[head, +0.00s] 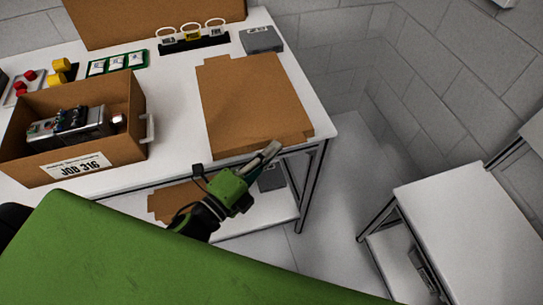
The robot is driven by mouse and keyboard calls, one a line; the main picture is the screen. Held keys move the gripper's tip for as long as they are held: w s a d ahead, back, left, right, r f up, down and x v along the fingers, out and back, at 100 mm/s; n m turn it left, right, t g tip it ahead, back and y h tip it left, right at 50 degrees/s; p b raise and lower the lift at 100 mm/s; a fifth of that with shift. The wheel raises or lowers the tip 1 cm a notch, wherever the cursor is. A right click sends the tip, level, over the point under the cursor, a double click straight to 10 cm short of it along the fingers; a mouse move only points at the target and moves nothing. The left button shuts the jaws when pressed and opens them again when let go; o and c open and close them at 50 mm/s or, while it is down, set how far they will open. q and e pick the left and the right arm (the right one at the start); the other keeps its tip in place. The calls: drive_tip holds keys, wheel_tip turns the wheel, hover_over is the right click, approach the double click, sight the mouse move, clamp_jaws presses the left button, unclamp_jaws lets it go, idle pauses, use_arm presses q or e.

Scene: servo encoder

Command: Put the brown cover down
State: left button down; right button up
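The brown cover (252,98) is a flat cardboard-coloured sheet with notched corners. It lies level at the right part of the white table, its near edge close to the table's front edge. My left gripper (270,152) is at the cover's near edge, its grey fingertips overlapping that edge in the picture. The fingers look close together. I cannot tell whether they pinch the cover or are just in front of it. My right gripper is not in view.
An open brown box (128,125) labelled JOB 316, holding a metal device (75,127), stands left of the cover. A labelled rack (193,40) and a grey box (262,40) stand behind. Another brown sheet (172,201) lies on the lower shelf. A white side table (470,225) is at right.

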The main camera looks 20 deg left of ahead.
use_arm(q)
wheel_tip(320, 180, down, 2)
drive_tip(key=shift+s+d+f, duration=0.1)
drive_tip(key=shift+f, duration=0.05)
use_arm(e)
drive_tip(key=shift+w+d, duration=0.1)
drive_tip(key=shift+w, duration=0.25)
use_arm(q)
drive_tip(key=shift+f, duration=0.1)
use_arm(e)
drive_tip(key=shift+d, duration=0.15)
use_arm(q)
drive_tip(key=c, duration=2.3)
unclamp_jaws()
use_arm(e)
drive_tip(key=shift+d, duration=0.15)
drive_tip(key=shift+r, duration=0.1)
